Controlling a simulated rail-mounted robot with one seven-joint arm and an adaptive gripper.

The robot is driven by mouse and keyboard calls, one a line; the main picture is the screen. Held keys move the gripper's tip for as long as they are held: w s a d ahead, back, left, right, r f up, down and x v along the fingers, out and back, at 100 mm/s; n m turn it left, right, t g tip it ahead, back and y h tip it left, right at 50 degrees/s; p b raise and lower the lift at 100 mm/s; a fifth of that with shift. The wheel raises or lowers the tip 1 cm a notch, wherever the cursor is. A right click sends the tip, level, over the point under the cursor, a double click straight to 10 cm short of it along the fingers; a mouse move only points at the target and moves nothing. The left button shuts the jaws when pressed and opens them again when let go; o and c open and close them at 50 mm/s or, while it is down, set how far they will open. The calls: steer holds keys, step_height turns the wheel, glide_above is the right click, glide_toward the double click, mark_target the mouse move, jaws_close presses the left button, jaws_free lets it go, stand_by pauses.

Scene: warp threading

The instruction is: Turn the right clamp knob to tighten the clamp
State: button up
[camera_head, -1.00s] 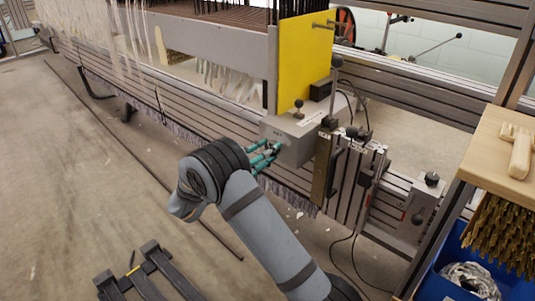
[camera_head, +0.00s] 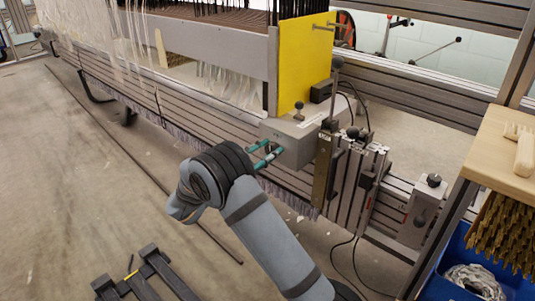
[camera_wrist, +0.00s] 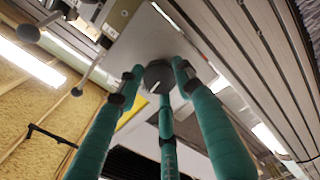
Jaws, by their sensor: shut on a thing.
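The clamp is a grey box (camera_head: 301,145) on the loom's front beam, below the yellow panel. Its dark round knob (camera_wrist: 158,75) with a pale line mark shows in the wrist view, projecting from the box's flat face. My gripper (camera_wrist: 156,80) has three teal fingers spread around the knob, with their tips closed on its sides. In the head view my gripper (camera_head: 268,156) reaches the box's front face from below left, and the knob is hidden behind the fingers there.
A small black knob (camera_head: 299,105) stands on top of the box. A bracket with a lever (camera_head: 328,150) stands just right of it. A wooden table (camera_head: 495,160) with a brush and a blue bin (camera_head: 455,255) are at the right. The floor on the left is mostly clear.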

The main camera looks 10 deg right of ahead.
steer(key=o, duration=0.8)
steer(key=shift+w+a, duration=0.15)
steer(key=o, duration=0.3)
steer(key=shift+o, duration=0.2)
steer(key=v, duration=1.2)
